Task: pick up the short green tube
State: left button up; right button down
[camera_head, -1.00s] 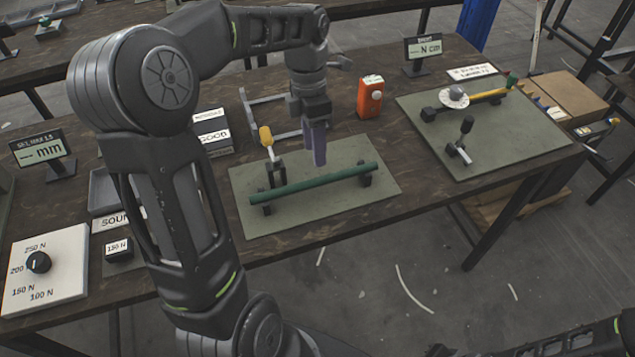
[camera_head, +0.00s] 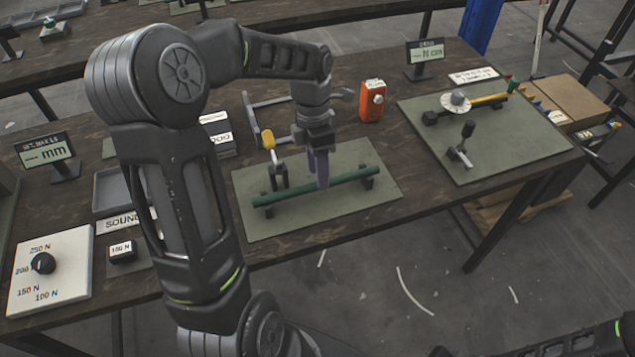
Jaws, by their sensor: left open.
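The green tube (camera_head: 348,176) lies level across two small black supports on the near green-grey mat (camera_head: 290,222). My left gripper (camera_head: 321,184) points down at the middle of the tube.
A yellow-handled toggle clamp (camera_head: 271,145) stands beside the tube's left part. An orange device (camera_head: 370,100) stands behind the mat.

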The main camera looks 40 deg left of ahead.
pick_arm(q)
jog(key=shift+s+d+f, duration=0.1)
jog(key=shift+f, duration=0.5)
jog(key=shift+s+d+f, duration=0.1)
jog(key=shift+f, duration=0.45)
jog(key=shift+c, duration=0.4)
grip_shut()
